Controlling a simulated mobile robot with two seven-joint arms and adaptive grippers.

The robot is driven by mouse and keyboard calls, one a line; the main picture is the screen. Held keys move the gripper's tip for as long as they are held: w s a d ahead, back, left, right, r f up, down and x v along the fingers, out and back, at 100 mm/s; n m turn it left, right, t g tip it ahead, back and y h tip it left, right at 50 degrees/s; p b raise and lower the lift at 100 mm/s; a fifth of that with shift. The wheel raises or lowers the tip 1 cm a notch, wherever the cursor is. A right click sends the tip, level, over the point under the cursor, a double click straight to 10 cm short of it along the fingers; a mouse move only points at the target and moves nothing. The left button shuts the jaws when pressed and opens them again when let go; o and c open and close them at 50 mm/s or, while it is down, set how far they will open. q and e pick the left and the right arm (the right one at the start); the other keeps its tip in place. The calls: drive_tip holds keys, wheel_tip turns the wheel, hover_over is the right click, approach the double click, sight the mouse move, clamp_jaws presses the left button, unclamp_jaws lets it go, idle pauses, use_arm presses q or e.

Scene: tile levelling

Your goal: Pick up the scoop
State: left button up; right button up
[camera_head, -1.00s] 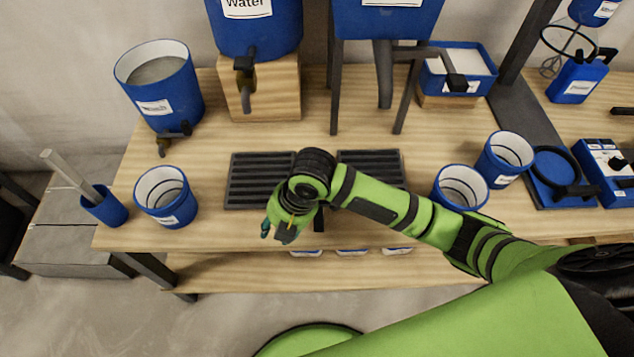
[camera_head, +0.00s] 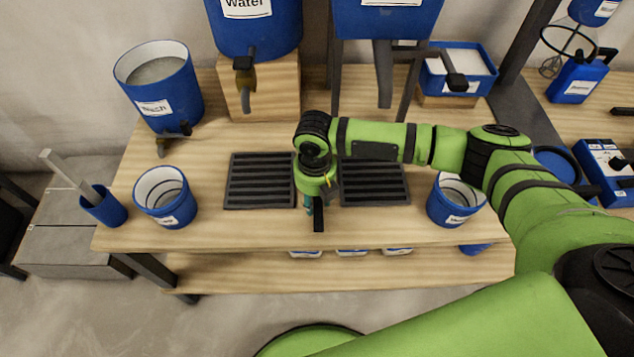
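A narrow dark upright piece (camera_head: 318,215), which may be the scoop's handle, shows near the front edge of the wooden table, between the two black slatted racks. The rest of it is hidden by my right gripper and wrist, so I cannot confirm that it is the scoop. My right gripper (camera_head: 309,201) points down right beside this piece, with a bit of its teal fingertips showing. I cannot tell whether its fingers are open or touch the piece. My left gripper is not in view.
Slatted racks stand left (camera_head: 260,203) and right (camera_head: 374,193) of the gripper. Blue cups stand at the left (camera_head: 168,212) and right (camera_head: 447,213). A blue holder with a stick (camera_head: 105,208) is at the far left. The table front (camera_head: 235,231) is bare.

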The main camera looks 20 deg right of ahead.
drive_tip(key=shift+f, duration=0.6)
clamp_jaws()
drive_tip(key=shift+r, duration=0.1)
